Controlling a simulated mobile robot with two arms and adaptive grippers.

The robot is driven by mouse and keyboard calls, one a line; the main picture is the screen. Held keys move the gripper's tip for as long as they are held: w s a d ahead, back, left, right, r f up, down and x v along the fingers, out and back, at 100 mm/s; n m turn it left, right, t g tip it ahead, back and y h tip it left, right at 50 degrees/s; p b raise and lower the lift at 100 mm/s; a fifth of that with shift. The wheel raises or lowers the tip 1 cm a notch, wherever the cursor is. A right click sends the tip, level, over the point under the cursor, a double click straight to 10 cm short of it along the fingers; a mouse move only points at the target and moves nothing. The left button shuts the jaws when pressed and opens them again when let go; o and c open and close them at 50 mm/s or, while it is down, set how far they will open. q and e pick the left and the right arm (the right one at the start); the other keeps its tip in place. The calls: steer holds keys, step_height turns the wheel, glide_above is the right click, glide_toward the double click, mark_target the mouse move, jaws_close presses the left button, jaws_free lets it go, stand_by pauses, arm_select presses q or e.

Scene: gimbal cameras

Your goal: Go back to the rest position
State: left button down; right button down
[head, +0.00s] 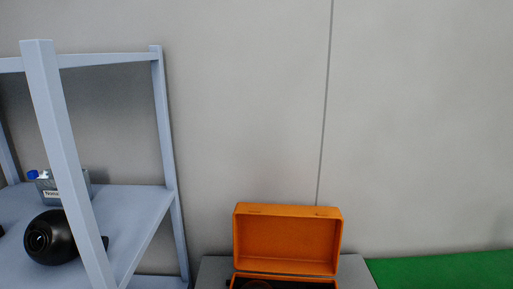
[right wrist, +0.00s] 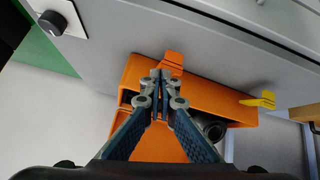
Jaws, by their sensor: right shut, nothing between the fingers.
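My right gripper (right wrist: 161,78) shows in the right wrist view, its two blue-grey fingers closed together with nothing between them. It is in front of an orange case (right wrist: 215,98), and I cannot tell whether the tips touch it. In the head view the orange case (head: 287,240) stands with its lid up, and its lower part is cut off by the bottom edge. Some dark contents show in the case. No gripper shows in the head view, and my left gripper is out of sight.
A grey-blue shelf rack (head: 150,205) stands at the left, holding a round black device (head: 52,238) and a labelled container with a blue cap (head: 50,190). A green surface (head: 445,271) lies at the right. A grey panel with a dark knob (right wrist: 52,22) is near the right gripper.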

steer(key=s+d+f+g, duration=0.1)
steer(key=s+f+g, duration=0.1)
steer(key=s, duration=0.6)
steer(key=s+d+f+g, duration=0.2)
steer(key=s+g, duration=0.1)
steer(key=s, duration=0.4)
step_height(320, 180, down, 27)
steer(key=s+g+b, duration=0.1)
steer(key=s+b, duration=0.1)
steer(key=s+d+f+g+b, duration=0.1)
steer(key=s+d+f+b, duration=0.1)
steer(key=s+f, duration=1.5)
step_height(320, 180, down, 3)
steer(key=shift+s+d+r, duration=0.15)
steer(key=shift+s+d, duration=0.15)
steer(key=shift+d, duration=0.05)
